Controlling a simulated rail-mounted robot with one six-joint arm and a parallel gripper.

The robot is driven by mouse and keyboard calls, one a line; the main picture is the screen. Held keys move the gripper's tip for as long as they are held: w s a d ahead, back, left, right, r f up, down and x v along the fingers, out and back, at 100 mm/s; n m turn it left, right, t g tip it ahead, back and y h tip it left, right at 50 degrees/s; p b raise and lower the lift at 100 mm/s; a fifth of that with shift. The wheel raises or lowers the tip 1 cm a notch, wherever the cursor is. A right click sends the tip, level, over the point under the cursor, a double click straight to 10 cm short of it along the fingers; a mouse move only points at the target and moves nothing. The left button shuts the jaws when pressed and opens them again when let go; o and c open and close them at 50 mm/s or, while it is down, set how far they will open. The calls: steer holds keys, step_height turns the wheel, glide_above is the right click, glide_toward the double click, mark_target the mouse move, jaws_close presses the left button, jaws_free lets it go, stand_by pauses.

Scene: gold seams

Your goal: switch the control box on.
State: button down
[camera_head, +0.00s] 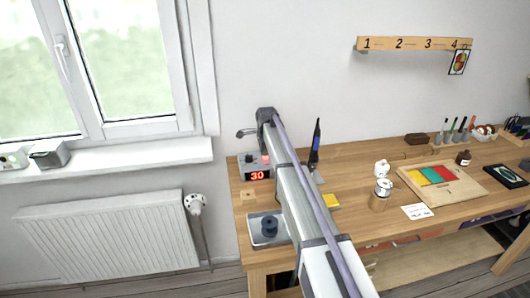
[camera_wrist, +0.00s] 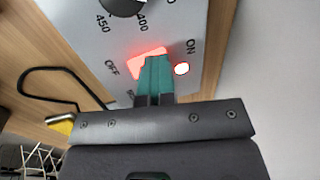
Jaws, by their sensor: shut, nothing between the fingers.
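The control box (camera_head: 256,166) stands at the left end of the workbench, with a red display reading 30. In the wrist view its pale face (camera_wrist: 90,45) fills the upper middle, marked OFF and ON. A red rocker switch (camera_wrist: 146,51) glows between these marks, partly hidden by my fingertips. In the head view I cannot make out the fingers clearly.
A black dial (camera_wrist: 122,4) is on the box face. A black hook-like cable (camera_wrist: 45,80) lies left of the gripper. A dark spool (camera_head: 269,226) on a plate and a soldering iron (camera_head: 315,150) stand near my arm. The window sill (camera_head: 120,158) is to the left.

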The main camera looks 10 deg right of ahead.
steer(key=shift+s, duration=0.15)
steer(key=shift+s, duration=0.65)
step_height(320, 180, up, 14)
steer(key=s+p, duration=0.2)
steer(key=p, duration=1.2)
steer(key=shift+s, duration=0.2)
steer(key=shift+f, duration=0.1)
